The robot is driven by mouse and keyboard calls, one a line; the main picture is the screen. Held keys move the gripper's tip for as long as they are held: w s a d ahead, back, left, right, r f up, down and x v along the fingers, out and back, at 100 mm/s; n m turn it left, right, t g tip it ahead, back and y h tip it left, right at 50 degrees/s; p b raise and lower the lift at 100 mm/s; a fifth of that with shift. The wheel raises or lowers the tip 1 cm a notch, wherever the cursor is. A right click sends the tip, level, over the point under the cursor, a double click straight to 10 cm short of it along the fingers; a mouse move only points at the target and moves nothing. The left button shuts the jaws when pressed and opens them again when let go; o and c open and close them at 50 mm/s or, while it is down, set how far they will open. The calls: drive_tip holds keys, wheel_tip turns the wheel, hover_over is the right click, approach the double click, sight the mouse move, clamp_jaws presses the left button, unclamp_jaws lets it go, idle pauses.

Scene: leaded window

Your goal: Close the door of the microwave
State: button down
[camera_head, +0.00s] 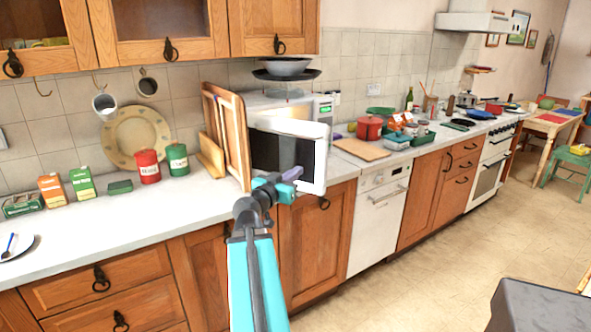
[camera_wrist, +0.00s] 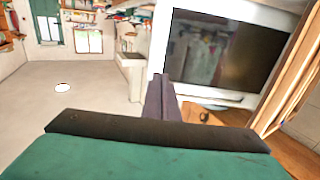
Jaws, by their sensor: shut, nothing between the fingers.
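The white microwave (camera_head: 288,104) stands on the counter, with a green-lit control panel at its right. Its door (camera_head: 321,160), a white frame around a dark window, stands partly open, out in front of the body. My gripper (camera_head: 291,175) is shut and empty in front of the door's lower part. In the wrist view the shut fingers (camera_wrist: 160,95) point up beside the dark window of the door (camera_wrist: 248,96). I cannot tell whether they touch it. The door hides most of the microwave's front and inside.
Wooden boards (camera_head: 236,140) lean close at the microwave's left. A chopping board (camera_head: 361,149) and a red pot (camera_head: 369,128) are to the right. Red and green canisters (camera_head: 148,166) stand left.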

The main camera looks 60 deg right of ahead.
sight(317, 156)
drive_tip(key=shift+d+r+p, duration=0.1)
drive_tip(key=shift+d+p, duration=0.3)
drive_tip(key=shift+p, duration=0.7)
drive_tip(key=shift+s+d+p, duration=0.2)
drive_tip(key=shift+d+p, duration=0.6)
drive_tip(key=shift+d, duration=1.15)
drive_tip(key=shift+s+d+p, duration=0.15)
drive_tip(key=shift+d+p, duration=0.6)
drive_tip(key=shift+d, duration=1.15)
drive_tip(key=shift+s+d+p, duration=0.2)
drive_tip(key=shift+d+p, duration=0.6)
drive_tip(key=shift+d, duration=1.15)
